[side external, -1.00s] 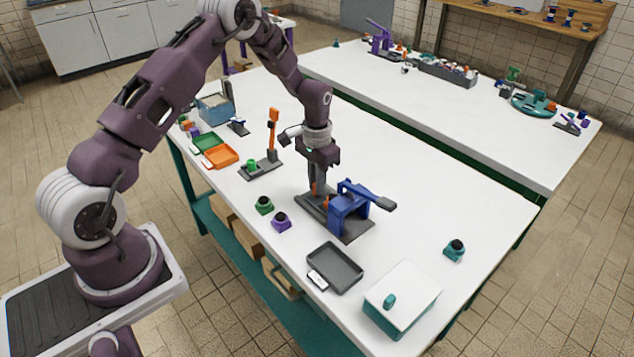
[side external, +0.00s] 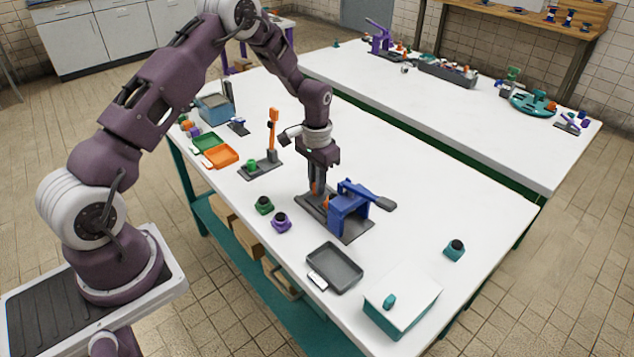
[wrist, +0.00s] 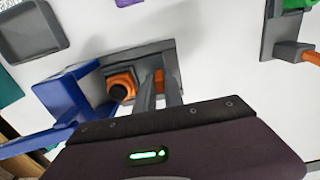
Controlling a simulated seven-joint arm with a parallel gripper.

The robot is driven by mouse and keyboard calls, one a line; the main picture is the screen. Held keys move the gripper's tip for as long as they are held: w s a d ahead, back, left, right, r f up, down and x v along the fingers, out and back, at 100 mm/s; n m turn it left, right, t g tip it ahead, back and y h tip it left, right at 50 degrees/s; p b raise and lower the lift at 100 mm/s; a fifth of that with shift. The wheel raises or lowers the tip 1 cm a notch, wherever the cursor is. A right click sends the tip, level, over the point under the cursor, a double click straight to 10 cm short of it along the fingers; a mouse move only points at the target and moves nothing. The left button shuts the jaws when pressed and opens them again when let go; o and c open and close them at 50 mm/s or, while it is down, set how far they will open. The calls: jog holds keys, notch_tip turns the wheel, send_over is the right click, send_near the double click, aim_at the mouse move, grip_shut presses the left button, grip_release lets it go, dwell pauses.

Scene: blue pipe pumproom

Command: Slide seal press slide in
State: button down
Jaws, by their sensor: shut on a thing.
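The seal press (side external: 348,208) has a blue frame with a dark-ended lever and stands on a dark grey base on the white table. It also shows in the wrist view (wrist: 68,95), at left. Its dark grey slide (wrist: 138,58) extends out of the frame's side. An orange piece with a black round top (wrist: 122,88) sits on the slide, beside the blue frame and outside it. My gripper (side external: 318,190) points down over the slide's outer end. Its fingers are shut on an orange grip (wrist: 158,82) there; they hide part of it.
Green (side external: 264,205) and purple (side external: 281,222) small parts sit left of the press. A grey tray (side external: 335,268) and a teal-and-white box (side external: 402,298) stand in front. A stand with an orange upright (side external: 272,135) is behind left. The table right of the press is mostly clear.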

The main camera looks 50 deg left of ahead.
aim_at(333, 195)
dwell(0.4)
jog(key=d, duration=0.5)
jog(key=shift+d, duration=0.4)
